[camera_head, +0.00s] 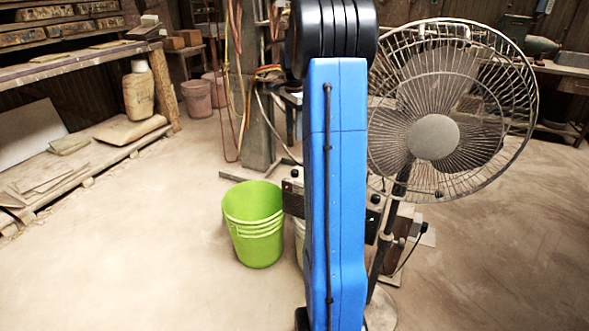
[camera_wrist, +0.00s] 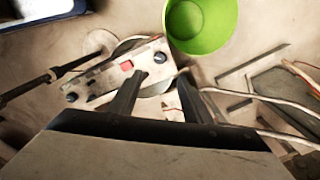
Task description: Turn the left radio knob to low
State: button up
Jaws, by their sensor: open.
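The radio (camera_head: 293,200) is mostly hidden behind my blue arm in the head view; only its ends show. Its left knob (camera_head: 294,172) is a small dark cap on the end beside the green bucket. The right knob (camera_head: 375,198) is on the other end. In the wrist view the radio (camera_wrist: 105,80) lies slanted, with a red patch on top. The bucket-side knob (camera_wrist: 160,57) appears between and just beyond the fingertips of my open gripper (camera_wrist: 160,77). The other knob (camera_wrist: 72,97) is at lower left. I cannot tell contact, height or the knobs' settings.
A green bucket (camera_head: 255,228) stands on the floor left of the radio, close to it. A standing fan (camera_head: 435,136) is at the right. Loose cables (camera_wrist: 250,97) run near the gripper. A wooden shelf (camera_head: 75,165) is far left. The floor at left is clear.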

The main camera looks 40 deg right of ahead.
aim_at(295, 171)
notch_tip(295, 171, down, 18)
jog(key=shift+d+r, duration=0.15)
jog(key=shift+r, duration=0.05)
dwell(0.4)
jog(key=c, duration=1.1)
